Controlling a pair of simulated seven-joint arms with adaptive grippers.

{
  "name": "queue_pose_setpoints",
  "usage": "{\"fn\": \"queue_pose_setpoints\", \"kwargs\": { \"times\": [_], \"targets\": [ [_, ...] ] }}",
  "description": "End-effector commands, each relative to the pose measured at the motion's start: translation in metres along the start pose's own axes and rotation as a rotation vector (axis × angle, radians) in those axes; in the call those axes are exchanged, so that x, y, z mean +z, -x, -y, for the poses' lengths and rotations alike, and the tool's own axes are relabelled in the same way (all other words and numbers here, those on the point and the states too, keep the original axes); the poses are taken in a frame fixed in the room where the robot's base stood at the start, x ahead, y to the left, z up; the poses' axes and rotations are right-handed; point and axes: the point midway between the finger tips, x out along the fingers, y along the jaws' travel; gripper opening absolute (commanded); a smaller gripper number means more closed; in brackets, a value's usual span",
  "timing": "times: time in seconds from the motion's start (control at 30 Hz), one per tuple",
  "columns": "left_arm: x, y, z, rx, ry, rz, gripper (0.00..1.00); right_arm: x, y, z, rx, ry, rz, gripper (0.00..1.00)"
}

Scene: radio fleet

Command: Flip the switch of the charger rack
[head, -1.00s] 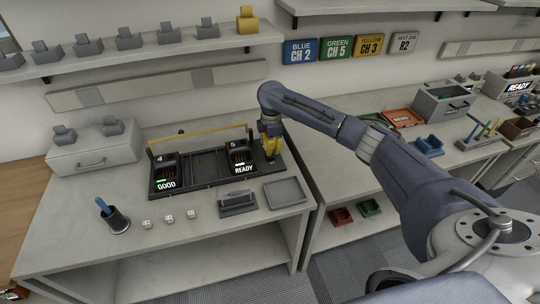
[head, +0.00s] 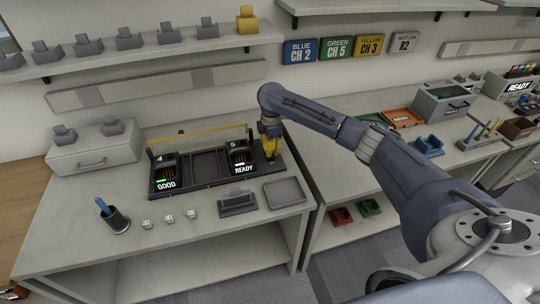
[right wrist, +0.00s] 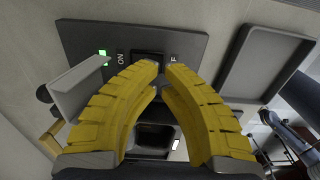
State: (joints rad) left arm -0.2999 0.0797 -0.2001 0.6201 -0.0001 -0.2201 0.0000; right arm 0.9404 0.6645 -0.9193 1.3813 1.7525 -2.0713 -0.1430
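The charger rack (head: 205,182) is a dark tray with a yellow bar on the left table. Two black charger units stand in it, one showing GOOD (head: 166,185) and one showing READY (head: 243,169). My right gripper (head: 271,156) points down at the rack's right end. In the right wrist view, its yellow fingertips (right wrist: 163,68) are almost together, with a narrow gap and nothing seen between them. They are at the black switch (right wrist: 149,56), between ON and a partly hidden label ending in F. Contact cannot be told. A green light (right wrist: 102,52) glows by ON. My left gripper is not in view.
A grey holder (head: 237,209), small white cubes (head: 169,219) and a dark cup (head: 116,220) stand along the front. A drawer box (head: 95,156) is at the left.

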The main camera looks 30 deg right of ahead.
Motion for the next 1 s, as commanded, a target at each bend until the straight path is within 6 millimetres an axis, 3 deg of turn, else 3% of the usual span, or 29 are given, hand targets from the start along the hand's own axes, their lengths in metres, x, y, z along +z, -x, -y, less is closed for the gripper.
{"fn": "queue_pose_setpoints", "kwargs": {
  "times": [1.0],
  "targets": [
    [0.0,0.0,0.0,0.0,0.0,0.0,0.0,0.0,-0.013,0.0,0.0,0.0,0.0,0.0]
  ]
}}
